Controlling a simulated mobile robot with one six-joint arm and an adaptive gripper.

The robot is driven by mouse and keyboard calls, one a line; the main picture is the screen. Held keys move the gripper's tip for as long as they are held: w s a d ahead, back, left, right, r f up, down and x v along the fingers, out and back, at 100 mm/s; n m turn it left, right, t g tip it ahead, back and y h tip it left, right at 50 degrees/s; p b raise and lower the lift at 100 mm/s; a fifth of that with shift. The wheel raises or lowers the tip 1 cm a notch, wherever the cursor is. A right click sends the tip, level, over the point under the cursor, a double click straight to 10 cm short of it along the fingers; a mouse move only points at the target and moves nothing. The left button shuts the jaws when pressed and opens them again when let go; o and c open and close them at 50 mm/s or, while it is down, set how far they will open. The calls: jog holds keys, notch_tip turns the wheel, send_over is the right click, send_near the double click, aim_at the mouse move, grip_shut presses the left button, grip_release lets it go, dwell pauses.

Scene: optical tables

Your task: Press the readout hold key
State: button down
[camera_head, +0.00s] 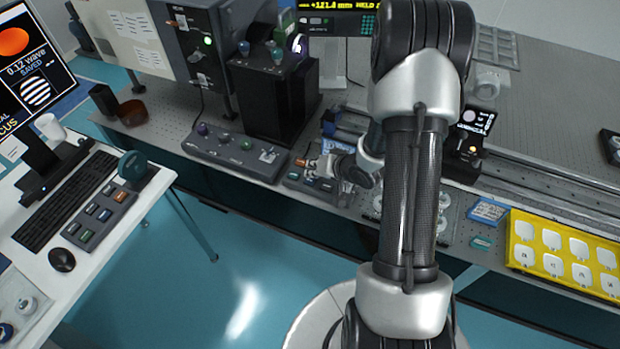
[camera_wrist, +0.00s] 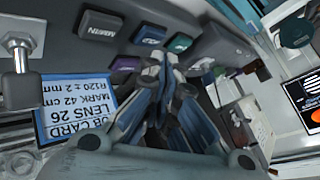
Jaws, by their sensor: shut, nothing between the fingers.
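The readout display (camera_head: 335,6) at the top of the head view shows "+121.4 mm" and "HELD" in yellow. The dark key box (camera_head: 310,188) stands at the table's front edge. In the wrist view it shows a dark key marked MM/IN (camera_wrist: 100,31), a blue key (camera_wrist: 149,34), a green key (camera_wrist: 180,43) and a purple key (camera_wrist: 126,63). I cannot read which is the hold key. My gripper (camera_wrist: 167,62) is shut and empty, with its fingertips over the box beside the blue and green keys. They partly hide what lies beneath; I cannot tell whether they touch a key.
A blue-edged job card (camera_wrist: 80,100) lies beside the key box. A grey control box with knobs (camera_head: 235,150) stands to the left. A yellow tray (camera_head: 565,255) and rails (camera_head: 550,185) lie right. A side desk (camera_head: 120,215) holds a keyboard (camera_head: 65,203).

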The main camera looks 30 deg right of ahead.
notch_tip(320, 180, up, 5)
jog(key=p, duration=0.5)
jog(key=shift+r, duration=0.1)
dwell(0.7)
notch_tip(320, 180, up, 10)
jog(key=d+f+n+h, duration=0.1)
jog(key=n+h, duration=0.1)
jog(key=h, duration=0.1)
notch_tip(320, 180, up, 11)
jog(key=g+h, duration=0.2)
send_over(313, 179)
jog(key=s+a, duration=0.1)
jog(key=s, duration=0.3)
jog(key=s+a+r+n+g+y, duration=0.1)
jog(key=s+a+r+n, duration=0.1)
jog(key=s+a+r, duration=0.2)
jog(key=s+a+r+n+g+y, duration=0.1)
jog(key=s+a+r, duration=0.3)
jog(key=s+a, duration=0.6)
jog(key=s+n, duration=0.1)
jog(key=s, duration=0.6)
jog(key=shift+s+r+y, duration=0.2)
jog(key=shift+s+y, duration=0.05)
jog(key=shift+y, duration=0.15)
